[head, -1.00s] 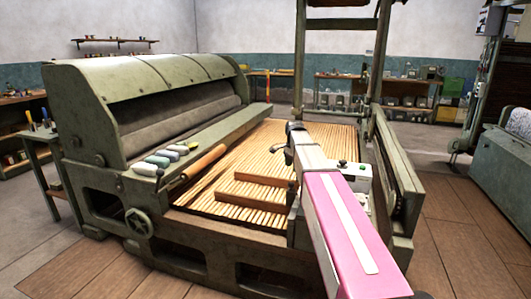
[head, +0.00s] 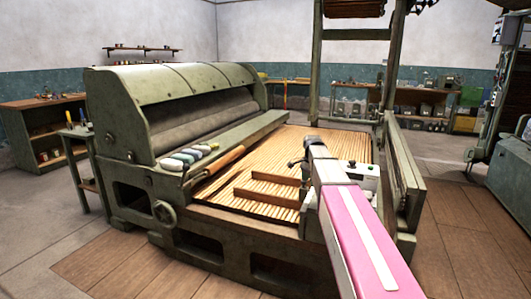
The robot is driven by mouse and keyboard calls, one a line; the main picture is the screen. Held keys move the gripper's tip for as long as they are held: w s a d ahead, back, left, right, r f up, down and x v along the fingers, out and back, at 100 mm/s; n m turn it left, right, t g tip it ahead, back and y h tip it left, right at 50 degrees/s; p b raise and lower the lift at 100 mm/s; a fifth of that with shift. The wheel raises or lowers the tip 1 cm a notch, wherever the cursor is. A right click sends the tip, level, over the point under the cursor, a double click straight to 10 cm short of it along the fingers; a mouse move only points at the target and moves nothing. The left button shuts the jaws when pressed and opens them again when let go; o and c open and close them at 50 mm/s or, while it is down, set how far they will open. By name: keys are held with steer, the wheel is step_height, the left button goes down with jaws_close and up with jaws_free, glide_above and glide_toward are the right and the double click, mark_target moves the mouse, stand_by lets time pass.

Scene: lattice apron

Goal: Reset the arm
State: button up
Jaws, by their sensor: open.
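My arm, pink with a white stripe, reaches forward from the lower right of the head view over the machine's slatted apron (head: 270,165). My gripper (head: 296,163) is at its far end, small and dark, above the slats. It is open, with nothing seen between the jaws. The fingertips are small, and the arm hides part of the slats and the area behind it.
The green machine (head: 175,90) has a ledge with several grey and green rolls (head: 185,160) and a wooden roller (head: 220,165). Wooden bars (head: 268,197) stand on the slats. A white control box (head: 362,173) is right of the arm. Open floor (head: 455,225) lies at right.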

steer(key=s+f+n, duration=0.6)
steer(key=s+f, duration=0.4)
steer(key=s, duration=0.4)
steer(key=s+a+f+n, duration=0.1)
steer(key=s+f+n, duration=0.5)
steer(key=s+f, duration=0.5)
steer(key=s, duration=0.2)
steer(key=shift+s+a+f+n, duration=0.15)
steer(key=shift+s+f+n, duration=0.1)
steer(key=shift+s+n, duration=0.15)
